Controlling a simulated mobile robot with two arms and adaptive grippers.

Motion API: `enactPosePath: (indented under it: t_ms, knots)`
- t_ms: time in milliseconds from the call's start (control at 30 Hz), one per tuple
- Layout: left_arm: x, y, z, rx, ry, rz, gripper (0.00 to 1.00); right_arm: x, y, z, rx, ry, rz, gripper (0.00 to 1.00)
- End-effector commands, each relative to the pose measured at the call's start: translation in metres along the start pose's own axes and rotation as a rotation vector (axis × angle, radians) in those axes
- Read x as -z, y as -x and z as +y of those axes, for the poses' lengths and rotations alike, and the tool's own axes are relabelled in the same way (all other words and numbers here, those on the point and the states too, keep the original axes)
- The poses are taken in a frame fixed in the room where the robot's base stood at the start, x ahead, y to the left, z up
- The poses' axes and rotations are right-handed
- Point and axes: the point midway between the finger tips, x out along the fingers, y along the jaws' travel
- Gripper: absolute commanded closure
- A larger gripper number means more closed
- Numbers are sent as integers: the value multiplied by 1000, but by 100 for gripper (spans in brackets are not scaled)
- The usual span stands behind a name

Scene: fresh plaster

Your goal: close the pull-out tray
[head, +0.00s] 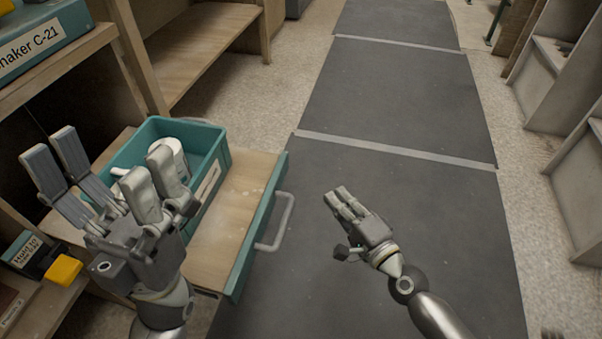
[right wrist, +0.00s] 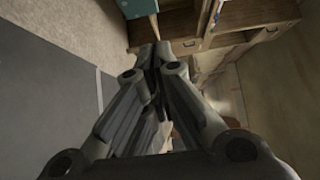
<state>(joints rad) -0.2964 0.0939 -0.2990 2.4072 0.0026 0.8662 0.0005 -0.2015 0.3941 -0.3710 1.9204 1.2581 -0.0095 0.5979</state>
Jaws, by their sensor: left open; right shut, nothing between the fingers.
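The pull-out tray (head: 239,197) is a wooden drawer board with a teal front and a grey bar handle (head: 283,226). In the head view it sticks out from the shelf unit at left. A teal bin (head: 206,136) with white items inside stands on it. My left gripper (head: 112,178) is open, its fingers in front of the bin and hiding part of it; I cannot tell whether they touch it. My right gripper (head: 338,192) is shut and empty, right of the handle and apart from it. It also shows in the right wrist view (right wrist: 155,60).
Wooden shelves (head: 205,45) line the left side, with a labelled teal box (head: 40,40) on top and a black and yellow item (head: 66,268) lower down. A dark floor mat (head: 400,120) runs clear along the aisle. Grey units (head: 570,85) stand at right.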

Motion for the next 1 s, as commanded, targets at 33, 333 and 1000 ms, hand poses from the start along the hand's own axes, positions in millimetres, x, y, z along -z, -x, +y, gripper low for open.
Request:
enactPosePath:
  t_ms: [33,333,1000]
  knots:
    - [0,-1,0,1,0,-1,17,0,-4,-2,2,-1,2,100]
    - [0,1,0,1,0,-8,17,0,-55,-2,4,0,2,100]
    - [0,0,1,-3,0,-1,17,-28,-125,0,-1,3,0,100]
